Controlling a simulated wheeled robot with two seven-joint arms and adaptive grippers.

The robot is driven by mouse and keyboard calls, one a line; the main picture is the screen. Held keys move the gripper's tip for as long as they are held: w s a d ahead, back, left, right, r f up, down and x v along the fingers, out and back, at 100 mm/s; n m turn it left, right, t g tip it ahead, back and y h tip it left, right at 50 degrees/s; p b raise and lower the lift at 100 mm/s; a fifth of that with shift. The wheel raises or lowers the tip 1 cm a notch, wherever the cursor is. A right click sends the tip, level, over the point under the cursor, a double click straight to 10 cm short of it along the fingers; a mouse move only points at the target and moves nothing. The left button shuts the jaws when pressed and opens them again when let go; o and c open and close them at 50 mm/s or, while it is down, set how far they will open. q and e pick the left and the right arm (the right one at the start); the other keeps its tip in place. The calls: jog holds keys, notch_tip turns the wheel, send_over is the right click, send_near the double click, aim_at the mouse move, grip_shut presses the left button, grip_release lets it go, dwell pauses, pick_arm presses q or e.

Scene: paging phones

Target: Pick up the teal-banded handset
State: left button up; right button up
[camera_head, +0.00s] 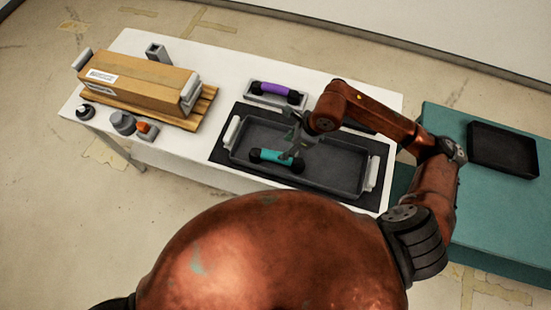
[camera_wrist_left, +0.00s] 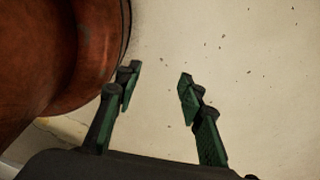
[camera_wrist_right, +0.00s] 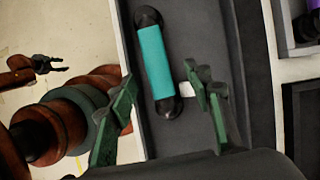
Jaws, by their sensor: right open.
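The teal-banded handset (camera_head: 269,155) lies in the grey tray (camera_head: 330,182), near its left front part, in the head view. It has a teal grip and black rounded ends. In the right wrist view the handset (camera_wrist_right: 155,62) lies lengthwise ahead of and between the fingers. My right gripper (camera_head: 297,138) is open above the tray, close to the handset's right end; it also shows in the right wrist view (camera_wrist_right: 160,88). Contact cannot be made out. My left gripper (camera_wrist_left: 159,80) is open and empty over bare floor, away from the table.
A purple-banded handset (camera_head: 276,90) rests in a cradle behind the tray. A wooden box (camera_head: 135,82) with grey handles sits on a slatted pallet at left, with knobs (camera_head: 122,122) before it. A black tray (camera_head: 503,149) stands on the teal table (camera_head: 450,120) at right.

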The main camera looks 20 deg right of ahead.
aim_at(277, 156)
jog(key=shift+f, duration=0.6)
jog(key=shift+a+f, duration=0.15)
jog(key=shift+f, duration=0.1)
jog(key=shift+x, duration=0.85)
jog(key=shift+a+f, duration=0.2)
jog(key=shift+f, duration=0.1)
jog(key=x, duration=0.3)
jog(key=shift+a+f, duration=0.2)
jog(key=shift+a, duration=0.15)
jog(key=shift+a+f, duration=0.15)
jog(key=shift+f, duration=0.35)
pick_arm(q)
jog(key=shift+w+f, duration=0.25)
jog(key=shift+w, duration=0.5)
jog(key=shift+w+f, duration=0.1)
jog(key=shift+f, duration=0.2)
pick_arm(e)
jog(key=shift+f, duration=0.25)
